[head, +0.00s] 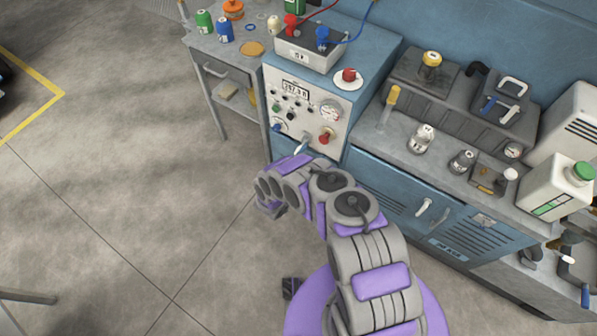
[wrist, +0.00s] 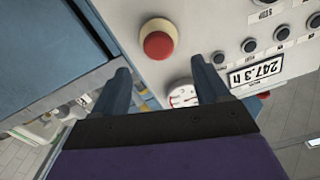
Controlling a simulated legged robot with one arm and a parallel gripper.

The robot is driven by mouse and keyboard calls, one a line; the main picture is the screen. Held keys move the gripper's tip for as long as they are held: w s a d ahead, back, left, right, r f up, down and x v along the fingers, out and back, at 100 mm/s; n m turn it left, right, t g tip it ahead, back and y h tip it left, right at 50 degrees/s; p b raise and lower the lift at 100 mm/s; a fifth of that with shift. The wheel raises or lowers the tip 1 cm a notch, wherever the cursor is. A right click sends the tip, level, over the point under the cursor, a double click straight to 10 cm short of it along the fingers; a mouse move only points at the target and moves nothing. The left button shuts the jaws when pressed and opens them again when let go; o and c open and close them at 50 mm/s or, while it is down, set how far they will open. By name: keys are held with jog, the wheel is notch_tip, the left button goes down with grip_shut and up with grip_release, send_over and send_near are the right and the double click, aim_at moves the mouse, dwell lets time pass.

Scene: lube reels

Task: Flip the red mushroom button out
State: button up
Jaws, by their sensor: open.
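The red mushroom button (wrist: 158,45) has a domed red cap on a cream collar. In the wrist view it stands out from the pale panel, beyond and between the lines of my two fingers. It also shows in the head view (head: 325,137), low on the right of the panel (head: 310,130). My gripper (wrist: 163,85) is open, its fingers apart with nothing between them. The fingertips appear short of the button and not around it. In the head view my arm stands in front of the panel's foot and the fingers cannot be made out clearly.
A round gauge (head: 331,110) sits just above the button, and a 247.3 h display (head: 295,88) is up to its left. Several small knobs fill the panel's left. Another red knob (head: 348,75) sits on a white dish atop the cabinet. Open floor (head: 130,190) lies left.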

jog(key=v, duration=1)
jog(key=shift+s+a, duration=0.2)
jog(key=shift+s, duration=0.1)
